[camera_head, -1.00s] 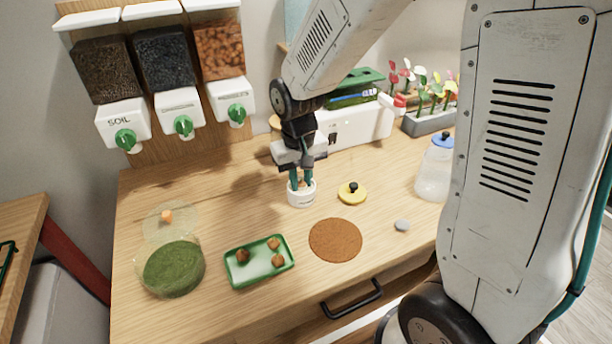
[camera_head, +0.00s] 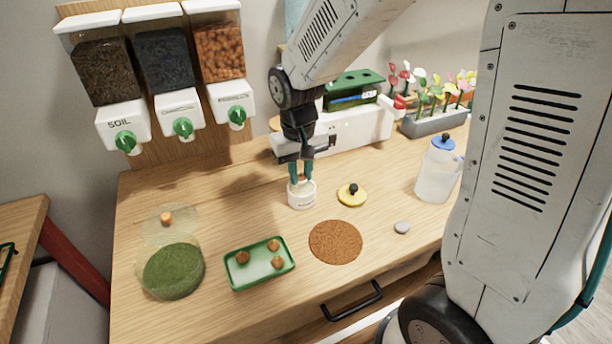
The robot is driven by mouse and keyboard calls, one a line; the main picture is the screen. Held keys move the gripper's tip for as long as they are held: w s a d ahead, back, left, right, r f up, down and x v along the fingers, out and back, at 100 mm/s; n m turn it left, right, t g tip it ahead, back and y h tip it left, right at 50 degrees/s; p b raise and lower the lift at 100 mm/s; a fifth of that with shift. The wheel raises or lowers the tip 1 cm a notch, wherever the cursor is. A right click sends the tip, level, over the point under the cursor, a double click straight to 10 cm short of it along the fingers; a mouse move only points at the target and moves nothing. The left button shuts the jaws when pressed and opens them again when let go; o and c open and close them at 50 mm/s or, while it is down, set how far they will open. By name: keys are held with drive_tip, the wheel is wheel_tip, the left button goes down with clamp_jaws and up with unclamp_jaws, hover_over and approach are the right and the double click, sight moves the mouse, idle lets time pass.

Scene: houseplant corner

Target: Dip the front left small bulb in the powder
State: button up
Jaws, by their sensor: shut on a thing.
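My gripper (camera_head: 301,180) points straight down over the small white powder jar (camera_head: 302,197). Its teal fingers are shut on a small bulb, which is mostly hidden between the fingertips at the jar's mouth. I cannot tell whether the bulb touches the powder, which is hidden from this view. A green-rimmed tray (camera_head: 238,281) stands to the front left of the jar. It holds three brown bulbs, one at the left (camera_head: 242,257), one at the back right (camera_head: 273,245) and one at the front right (camera_head: 277,262). The tray's front left is bare.
A yellow lid (camera_head: 352,195) with a black knob lies right of the jar. A green moss disc (camera_head: 173,270) lies left. Dispensers (camera_head: 165,80) hang behind.

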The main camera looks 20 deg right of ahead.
sight(301, 174)
drive_tip(key=shift+r, duration=2.15)
